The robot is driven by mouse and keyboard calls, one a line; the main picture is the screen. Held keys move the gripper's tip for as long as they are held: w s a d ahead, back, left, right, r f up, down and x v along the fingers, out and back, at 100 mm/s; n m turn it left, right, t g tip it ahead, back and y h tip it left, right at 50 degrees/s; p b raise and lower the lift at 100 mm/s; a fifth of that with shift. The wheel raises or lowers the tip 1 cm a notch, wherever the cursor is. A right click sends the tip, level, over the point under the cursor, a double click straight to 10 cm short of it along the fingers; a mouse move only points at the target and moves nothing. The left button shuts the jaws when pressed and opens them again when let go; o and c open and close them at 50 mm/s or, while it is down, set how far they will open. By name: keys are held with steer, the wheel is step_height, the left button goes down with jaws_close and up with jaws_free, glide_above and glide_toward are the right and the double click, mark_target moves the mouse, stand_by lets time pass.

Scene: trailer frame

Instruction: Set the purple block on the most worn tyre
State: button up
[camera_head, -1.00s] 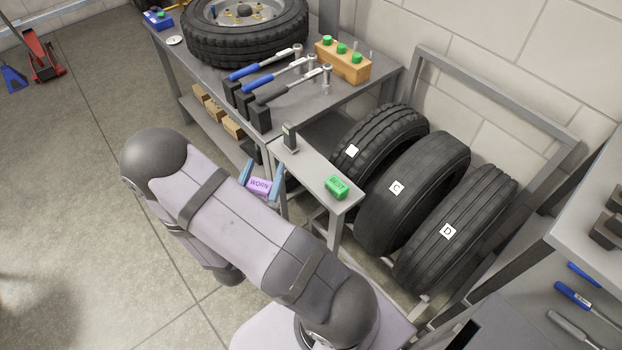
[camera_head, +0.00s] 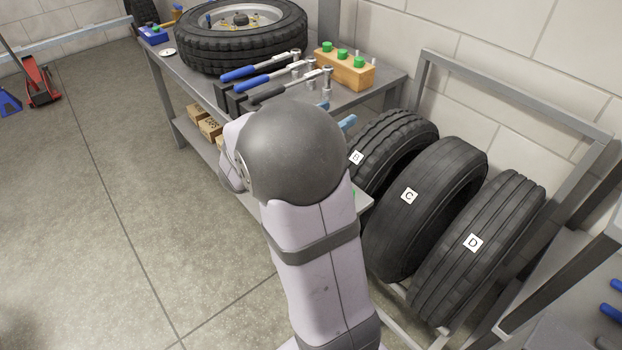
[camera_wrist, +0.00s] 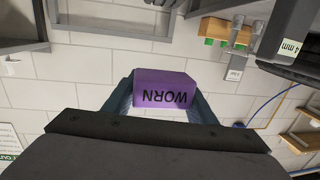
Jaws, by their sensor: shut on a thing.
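In the wrist view my gripper (camera_wrist: 161,104) is shut on the purple block (camera_wrist: 165,88), whose word WORN reads upside down. In the head view my arm hides the block; only parts of my gripper's blue fingers (camera_head: 337,113) show past the arm's dark joint. Three tyres stand in a rack to the right of it. Tyre B (camera_head: 403,133) has a chunky, deep tread and is partly hidden. Tyre C (camera_head: 432,195) in the middle looks smoothest, with faint grooves. Tyre D (camera_head: 490,235) has clear long grooves.
The rack's grey frame (camera_head: 520,95) rises behind the tyres. The workbench at the back holds a wheel (camera_head: 240,40), torque wrenches (camera_head: 262,70) and a wooden holder (camera_head: 345,68) with green-topped pieces. My arm mostly hides the small grey shelf (camera_head: 362,201).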

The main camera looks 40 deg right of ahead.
steer(key=shift+n+t, duration=0.4)
steer(key=shift+t, duration=0.2)
steer(key=w+f, duration=0.3)
steer(key=shift+f+b, duration=1.1)
steer(key=shift+f, duration=3.65)
steer(key=shift+f, duration=0.2)
steer(key=o, duration=1.1)
steer(key=shift+c, duration=0.2)
steer(key=shift+f+b, duration=0.1)
steer(key=shift+b, duration=0.35)
